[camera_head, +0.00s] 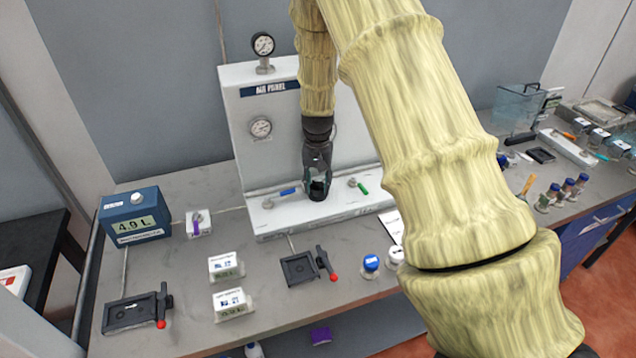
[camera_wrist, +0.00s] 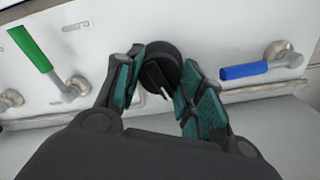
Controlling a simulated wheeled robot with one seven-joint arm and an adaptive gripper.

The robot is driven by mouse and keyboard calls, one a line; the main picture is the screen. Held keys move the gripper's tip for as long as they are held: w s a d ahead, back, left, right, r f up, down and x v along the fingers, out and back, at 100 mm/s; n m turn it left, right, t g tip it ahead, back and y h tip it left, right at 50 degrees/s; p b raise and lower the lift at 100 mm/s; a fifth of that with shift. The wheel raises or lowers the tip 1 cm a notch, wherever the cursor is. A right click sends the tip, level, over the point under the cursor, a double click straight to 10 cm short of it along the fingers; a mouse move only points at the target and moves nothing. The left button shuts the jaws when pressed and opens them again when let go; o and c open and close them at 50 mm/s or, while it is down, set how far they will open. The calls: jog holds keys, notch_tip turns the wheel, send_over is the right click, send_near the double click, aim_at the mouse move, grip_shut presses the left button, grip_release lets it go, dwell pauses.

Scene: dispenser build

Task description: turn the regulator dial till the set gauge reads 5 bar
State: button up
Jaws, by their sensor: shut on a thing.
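The regulator dial (camera_wrist: 160,72) is a round black knob with a white pointer line, on the base of the white air panel (camera_head: 285,100). My gripper (camera_wrist: 160,88) has its teal-padded fingers on both sides of the dial and is shut on it. In the head view my gripper (camera_head: 318,188) hides most of the dial. One round gauge (camera_head: 263,45) stands on top of the panel and another gauge (camera_head: 260,128) is on its face. Both are too small to read, and I cannot tell which is the set gauge.
A blue-handled valve (camera_head: 287,191) and a green-handled valve (camera_head: 362,187) flank the dial closely. A blue box (camera_head: 135,217) displaying "4.9 L", white labelled blocks (camera_head: 226,266) and black fixtures (camera_head: 299,268) stand on the grey bench. Bare bench lies between them.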

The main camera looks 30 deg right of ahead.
aim_at(318, 182)
jog(key=m, duration=0.5)
jog(key=shift+w+r+p, duration=0.1)
jog(key=shift+p, duration=0.2)
jog(key=shift+m+p, duration=0.35)
jog(key=shift+m, duration=2.15)
jog(key=o, duration=1)
notch_tip(318, 182, up, 12)
jog(key=shift+f, duration=0.1)
